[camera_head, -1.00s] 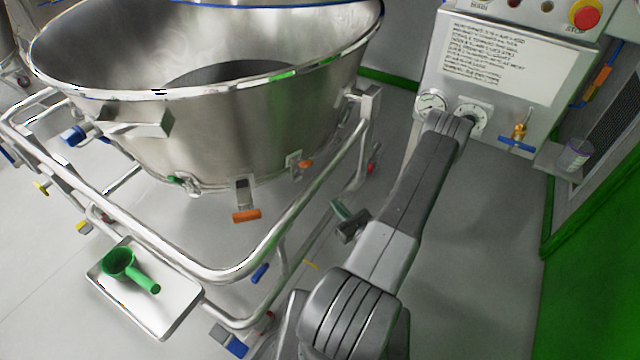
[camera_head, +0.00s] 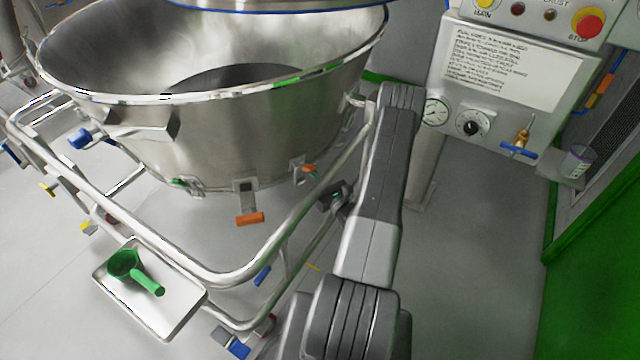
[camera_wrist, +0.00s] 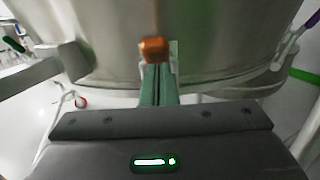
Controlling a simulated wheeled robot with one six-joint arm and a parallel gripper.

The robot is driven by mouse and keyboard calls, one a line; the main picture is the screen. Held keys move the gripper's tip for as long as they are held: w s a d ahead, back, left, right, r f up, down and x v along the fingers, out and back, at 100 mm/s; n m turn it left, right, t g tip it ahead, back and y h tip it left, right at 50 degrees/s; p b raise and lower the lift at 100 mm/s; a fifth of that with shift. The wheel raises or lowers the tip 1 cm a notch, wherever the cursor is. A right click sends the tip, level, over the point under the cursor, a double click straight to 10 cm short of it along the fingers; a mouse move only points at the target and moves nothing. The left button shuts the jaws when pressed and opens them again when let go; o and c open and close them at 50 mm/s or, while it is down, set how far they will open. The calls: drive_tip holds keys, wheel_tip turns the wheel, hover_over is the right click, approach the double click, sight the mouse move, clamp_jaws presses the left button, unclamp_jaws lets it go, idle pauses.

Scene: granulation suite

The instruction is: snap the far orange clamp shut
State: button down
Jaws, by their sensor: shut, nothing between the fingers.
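The far orange clamp (camera_head: 308,169) is on the lower rim of the steel bowl (camera_head: 230,140), right of the near orange clamp (camera_head: 250,218), whose handle sticks outward. In the wrist view, an orange handle (camera_wrist: 154,48) stands against the bowl wall, straight beyond my fingertips. My gripper (camera_head: 332,196) is below and right of the far clamp in the head view, partly hidden by my arm and the frame rail. In the wrist view my gripper (camera_wrist: 157,72) has its green fingers together and empty, close to the orange handle; I cannot tell whether they touch.
A tubular steel frame (camera_head: 240,277) surrounds the bowl, its rail near my gripper. A white tray (camera_head: 185,318) holds a green scoop (camera_head: 127,265). A control panel (camera_head: 500,70) with gauges stands at right. In the wrist view a purple handle (camera_wrist: 287,48) is at right. Floor right of my arm is clear.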

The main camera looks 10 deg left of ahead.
drive_tip(key=shift+w+a+r+g+h+b, duration=0.15)
drive_tip(key=shift+r+g+b, duration=0.1)
drive_tip(key=shift+r, duration=0.2)
drive_tip(key=shift+w+a+r+g+h+b, duration=0.15)
drive_tip(key=shift+r+g, duration=0.1)
drive_tip(key=shift+r, duration=0.2)
drive_tip(key=shift+s+d, duration=0.1)
